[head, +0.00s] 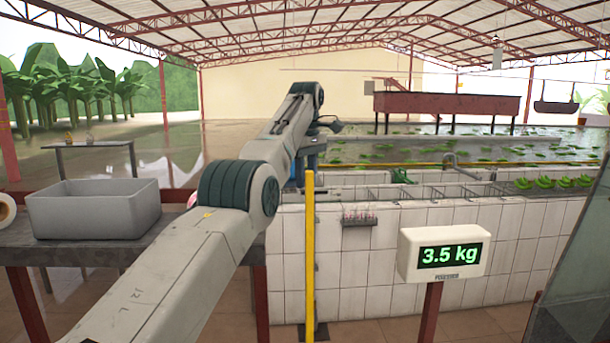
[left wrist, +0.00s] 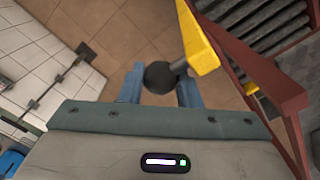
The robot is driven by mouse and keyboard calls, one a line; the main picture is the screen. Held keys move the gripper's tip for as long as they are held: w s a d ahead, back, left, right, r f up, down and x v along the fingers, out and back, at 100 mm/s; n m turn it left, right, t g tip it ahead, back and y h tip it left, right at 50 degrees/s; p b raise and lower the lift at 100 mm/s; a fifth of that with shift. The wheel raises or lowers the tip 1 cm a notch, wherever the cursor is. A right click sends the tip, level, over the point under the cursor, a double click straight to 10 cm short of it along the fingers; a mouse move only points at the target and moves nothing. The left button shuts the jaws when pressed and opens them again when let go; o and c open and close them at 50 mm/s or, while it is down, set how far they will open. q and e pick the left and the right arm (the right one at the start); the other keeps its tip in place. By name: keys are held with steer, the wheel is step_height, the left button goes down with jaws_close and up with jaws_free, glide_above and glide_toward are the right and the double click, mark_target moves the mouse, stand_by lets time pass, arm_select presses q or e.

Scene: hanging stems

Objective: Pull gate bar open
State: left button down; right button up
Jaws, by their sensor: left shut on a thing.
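The yellow gate bar (head: 310,255) stands upright in the head view, just right of my left arm. In the left wrist view, the bar's yellow end (left wrist: 200,50) comes in from the top and joins a dark round knob (left wrist: 160,77) by a short grey stem. My left gripper (left wrist: 161,88) has its blue fingers on either side of this knob and is shut on it. In the head view, my left wrist hangs down just above the bar's top, and the fingertips and knob are hard to make out. My right gripper is in neither view.
A weighing display (head: 445,252) reading 3.5 kg stands right of the bar. A white tiled tank wall (head: 375,270) runs behind it. A grey bin (head: 95,208) sits on a table at left. Tiled floor shows below; a red frame (left wrist: 255,70) lies beside the bar in the wrist view.

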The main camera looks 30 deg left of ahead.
arm_select(q)
steer(key=shift+f, duration=0.3)
steer(key=c, duration=1.2)
jaws_free()
steer(key=shift+d, duration=0.1)
steer(key=shift+c, duration=0.2)
steer(key=shift+o, duration=0.8)
steer(key=shift+w, duration=0.4)
steer(key=shift+s+r, duration=0.2)
steer(key=shift+s, duration=0.1)
steer(key=shift+w+r+p, duration=0.15)
steer(key=shift+r+p, duration=0.55)
steer(key=shift+p, duration=0.1)
step_height(320, 180, up, 6)
steer(key=p, duration=0.5)
steer(key=shift+p, duration=0.4)
steer(key=shift+f, duration=0.1)
